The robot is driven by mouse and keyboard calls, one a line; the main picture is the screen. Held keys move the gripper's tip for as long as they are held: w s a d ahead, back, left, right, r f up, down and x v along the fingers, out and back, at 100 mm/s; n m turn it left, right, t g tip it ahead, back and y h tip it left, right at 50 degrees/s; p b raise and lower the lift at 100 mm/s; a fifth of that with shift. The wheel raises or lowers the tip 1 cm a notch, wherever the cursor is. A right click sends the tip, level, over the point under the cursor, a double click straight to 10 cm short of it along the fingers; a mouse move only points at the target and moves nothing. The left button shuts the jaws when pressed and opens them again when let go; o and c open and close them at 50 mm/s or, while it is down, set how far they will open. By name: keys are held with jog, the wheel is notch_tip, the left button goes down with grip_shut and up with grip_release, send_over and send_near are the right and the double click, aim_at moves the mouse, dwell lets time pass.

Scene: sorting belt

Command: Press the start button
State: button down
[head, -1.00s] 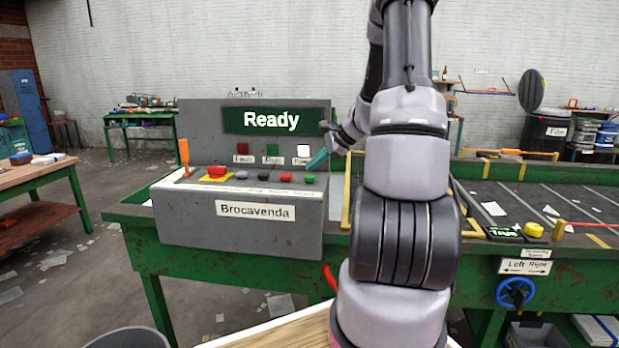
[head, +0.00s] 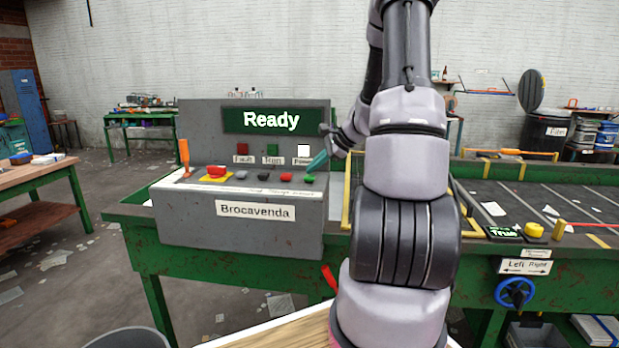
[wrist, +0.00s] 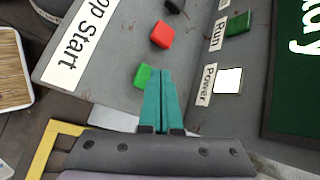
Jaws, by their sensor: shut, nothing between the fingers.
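The green button (head: 308,180) sits at the right end of the button row on the grey console (head: 240,236). In the wrist view the green button (wrist: 141,76) lies beside my fingertips, partly covered by them. Its label strip (wrist: 76,42) there shows "Start" and part of another word. My gripper (head: 311,167) has teal fingers closed together with nothing between them. They point down at the console just above the green button; I cannot tell whether they touch it. The fingers (wrist: 161,72) also show in the wrist view.
The display (head: 272,121) reads "Ready", and the white Power lamp (head: 304,150) looks lit. A red button (head: 267,177) sits left of the green one, and a red mushroom button (head: 216,171) sits farther left. An orange-handled lever (head: 184,155) stands at the left end.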

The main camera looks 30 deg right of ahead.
aim_at(313, 176)
jog(key=shift+f, duration=0.55)
dwell(0.7)
jog(key=shift+r, duration=0.95)
jog(key=shift+r, duration=0.1)
jog(key=shift+r, duration=2.4)
